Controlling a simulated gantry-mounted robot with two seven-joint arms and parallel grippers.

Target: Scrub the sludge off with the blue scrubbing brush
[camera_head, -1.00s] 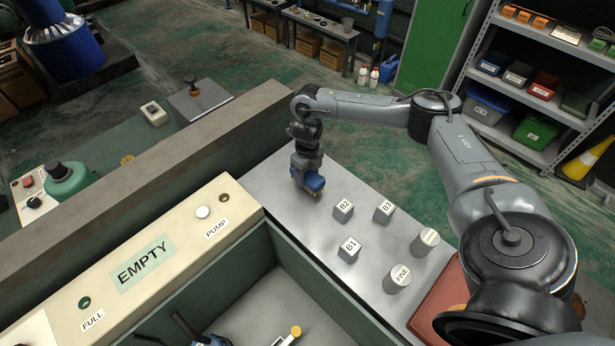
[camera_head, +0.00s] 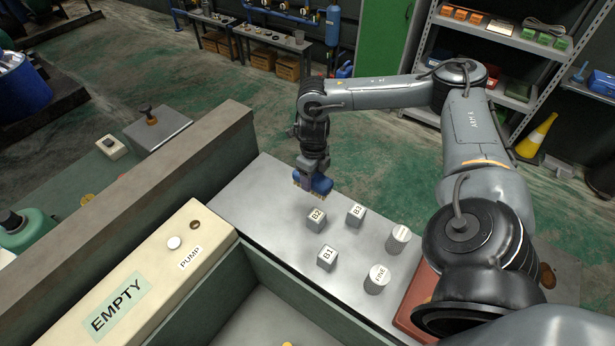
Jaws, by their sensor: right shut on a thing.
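The blue scrubbing brush (camera_head: 321,184) is in my right gripper (camera_head: 314,165), which is shut on it at the far edge of the grey metal bench top (camera_head: 238,198). I cannot make out any sludge in this view. My left gripper is not in view.
Small blocks B2 (camera_head: 316,219), B3 (camera_head: 356,214) and B1 (camera_head: 327,258) stand on the bench. Two grey cylinders, one marked FINE (camera_head: 377,279), stand to their right. A cream panel marked EMPTY (camera_head: 150,285) and a recessed basin (camera_head: 270,322) lie in front.

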